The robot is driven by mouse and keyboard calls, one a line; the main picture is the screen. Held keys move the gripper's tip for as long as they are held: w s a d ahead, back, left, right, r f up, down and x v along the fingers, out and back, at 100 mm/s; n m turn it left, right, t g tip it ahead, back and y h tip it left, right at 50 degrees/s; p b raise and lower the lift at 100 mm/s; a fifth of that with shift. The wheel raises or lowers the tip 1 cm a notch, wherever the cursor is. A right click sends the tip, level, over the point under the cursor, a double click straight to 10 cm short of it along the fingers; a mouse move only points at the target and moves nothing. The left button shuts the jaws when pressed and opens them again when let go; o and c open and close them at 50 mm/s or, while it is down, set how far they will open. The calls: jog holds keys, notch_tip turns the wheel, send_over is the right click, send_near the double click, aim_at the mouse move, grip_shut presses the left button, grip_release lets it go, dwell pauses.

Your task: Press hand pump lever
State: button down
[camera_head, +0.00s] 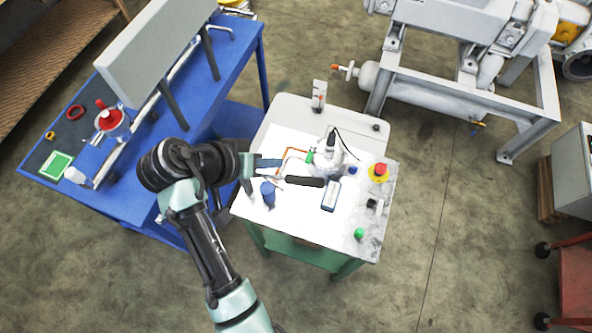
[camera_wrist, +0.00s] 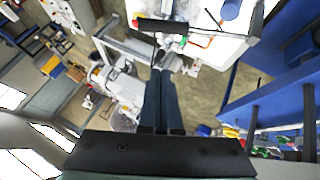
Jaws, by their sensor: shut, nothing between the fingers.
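The hand pump lever (camera_head: 305,182) has a black grip and lies roughly level over the white-topped cart, in front of the silver pump (camera_head: 328,155). My gripper (camera_head: 278,162) is at the cart's left part, just left of and behind the lever grip. In the wrist view the two dark fingers (camera_wrist: 160,74) are together with nothing between them. The black lever grip (camera_wrist: 160,25) lies across the picture beyond the fingertips. I see no clear contact; the exact gap cannot be told.
A blue cylinder (camera_head: 268,194), an orange hose (camera_head: 286,155), a blue-and-white device (camera_head: 331,195), a red emergency button (camera_head: 380,169) and a green button (camera_head: 359,233) are on the cart (camera_head: 310,230). A blue workbench (camera_head: 175,110) stands left. A grey metal frame (camera_head: 465,85) stands behind.

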jog(key=p, duration=0.2)
send_over(297, 182)
jog(key=w+a, duration=0.1)
jog(key=f, duration=0.5)
jog(key=shift+a, duration=0.2)
jog(key=f, duration=0.2)
jog(key=d+f+p, duration=0.1)
jog(key=shift+s+f, duration=0.1)
jog(key=shift+s, duration=0.3)
jog(key=shift+s+d+f, duration=0.15)
jog(key=shift+f, duration=0.35)
jog(key=shift+f, duration=0.1)
